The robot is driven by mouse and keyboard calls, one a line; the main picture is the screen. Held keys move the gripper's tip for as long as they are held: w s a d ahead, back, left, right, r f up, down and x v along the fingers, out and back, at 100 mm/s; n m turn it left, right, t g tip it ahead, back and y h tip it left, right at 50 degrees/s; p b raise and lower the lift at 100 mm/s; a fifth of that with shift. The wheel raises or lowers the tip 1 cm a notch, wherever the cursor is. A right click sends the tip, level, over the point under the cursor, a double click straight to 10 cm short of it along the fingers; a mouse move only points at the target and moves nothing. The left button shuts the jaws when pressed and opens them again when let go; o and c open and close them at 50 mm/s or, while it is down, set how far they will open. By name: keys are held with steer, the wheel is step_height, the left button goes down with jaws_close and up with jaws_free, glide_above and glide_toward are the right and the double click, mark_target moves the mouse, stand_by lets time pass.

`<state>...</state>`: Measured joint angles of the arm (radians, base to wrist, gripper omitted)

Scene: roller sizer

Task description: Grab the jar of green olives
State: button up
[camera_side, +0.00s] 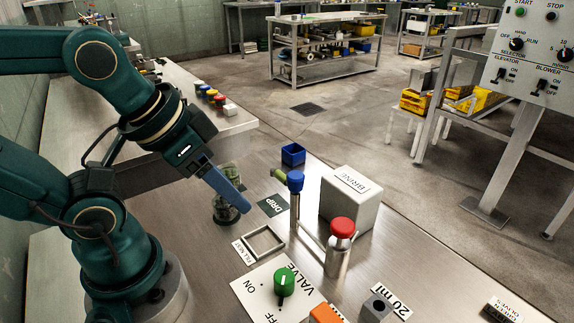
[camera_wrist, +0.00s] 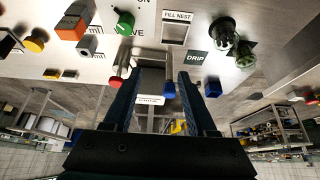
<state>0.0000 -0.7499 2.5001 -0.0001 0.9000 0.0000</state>
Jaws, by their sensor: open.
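The jar of green olives (camera_side: 223,214) is a clear glass jar with dark green contents, standing on the steel bench beside the DRIP label in the side view. My gripper (camera_side: 238,198) is angled down, and its blue finger crosses in front of the jar's upper part. In the wrist view the jar (camera_wrist: 223,33) is at the upper right, outside the space between the fingers. My gripper (camera_wrist: 160,76) is open there, with nothing between its jaws. The second finger is hidden in the side view.
The valve plate with green knob (camera_side: 284,281) lies at the front.

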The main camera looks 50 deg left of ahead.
steer(key=o, duration=0.3)
steer(key=m+g+y, duration=0.6)
steer(key=m+y, duration=0.6)
steer(key=m, duration=0.6)
glide_above(231, 169)
steer(key=d, duration=0.3)
step_height(231, 169, down, 4)
step_height(231, 169, down, 7)
steer(key=shift+a, duration=0.1)
steer(key=x, duration=0.4)
steer(key=shift+a+f, duration=0.1)
steer(key=shift+a, duration=0.3)
